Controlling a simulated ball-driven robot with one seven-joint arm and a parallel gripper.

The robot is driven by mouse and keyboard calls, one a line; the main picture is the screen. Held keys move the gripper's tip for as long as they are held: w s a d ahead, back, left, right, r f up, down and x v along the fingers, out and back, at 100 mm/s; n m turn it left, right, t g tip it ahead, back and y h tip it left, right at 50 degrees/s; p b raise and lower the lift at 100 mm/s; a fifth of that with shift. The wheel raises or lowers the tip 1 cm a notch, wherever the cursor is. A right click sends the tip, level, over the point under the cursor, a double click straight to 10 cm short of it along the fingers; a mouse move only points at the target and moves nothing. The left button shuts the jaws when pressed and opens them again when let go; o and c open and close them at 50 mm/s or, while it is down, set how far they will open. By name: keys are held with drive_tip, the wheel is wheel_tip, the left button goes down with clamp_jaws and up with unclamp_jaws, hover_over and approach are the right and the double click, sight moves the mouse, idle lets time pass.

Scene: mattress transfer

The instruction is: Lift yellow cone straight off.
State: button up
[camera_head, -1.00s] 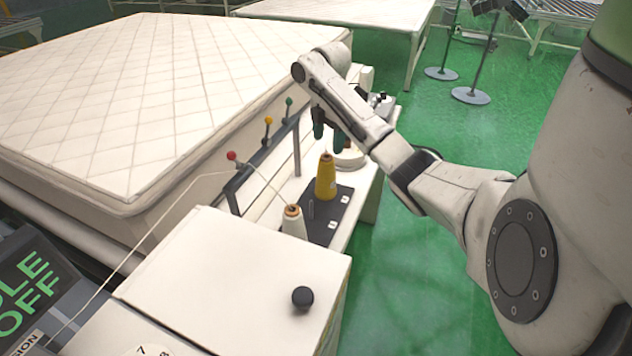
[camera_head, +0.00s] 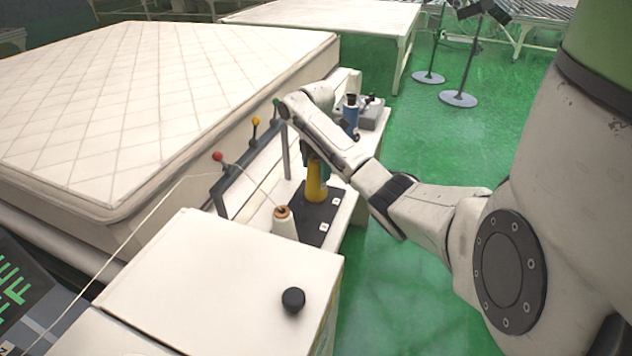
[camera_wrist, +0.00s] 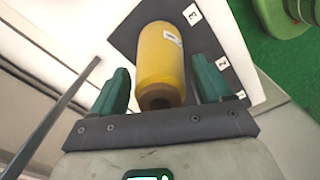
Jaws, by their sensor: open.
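The yellow cone (camera_head: 316,184) stands upright on a dark numbered plate (camera_head: 311,222) at the end of the white table. It also shows in the wrist view (camera_wrist: 162,62) between my two green fingers, with a small white label near its far end. My gripper (camera_wrist: 160,88) is open, one finger on each side of the cone, with a visible gap on at least the left side. In the head view my gripper (camera_head: 312,158) is over the cone's top and hides it.
A white thread cone (camera_head: 285,226) stands in front of the yellow one. A rail with red, yellow and green knobs (camera_head: 255,122) runs close on the left, with a thread stretched past it. A blue-and-black item (camera_head: 351,115) stands behind. The mattress (camera_head: 150,110) lies left.

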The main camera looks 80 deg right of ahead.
drive_tip(key=shift+r, duration=0.1)
clamp_jaws()
idle(0.6)
